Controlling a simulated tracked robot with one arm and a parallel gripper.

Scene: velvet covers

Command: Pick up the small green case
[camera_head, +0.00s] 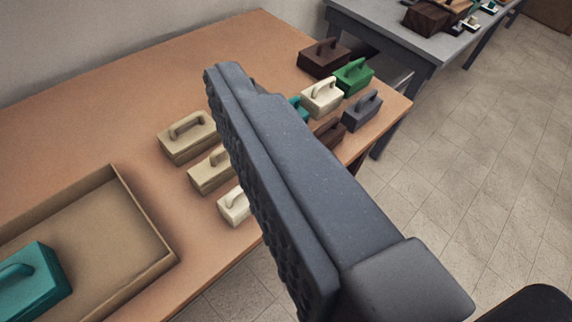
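The small green case (352,77) stands upright on the orange-brown table near its far right edge, with a handle on top. It sits beside a cream case (321,97) and a dark brown case (325,58). A slate-grey case (362,110) is just in front of it. My gripper (232,80) is a large dark grey shape with a ribbed side, crossing the middle of the view. Its tip points up and left, and the green case shows to the right of it, apart from it. I see nothing held, and the finger gap cannot be made out.
A shallow tan tray (150,225) holds a teal case (32,284) at lower left. Several beige cases (188,136) stand mid-table. My gripper partly hides another teal case (301,110) and a brown one (330,132). A grey table (405,38) stands beyond; tiled floor lies right.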

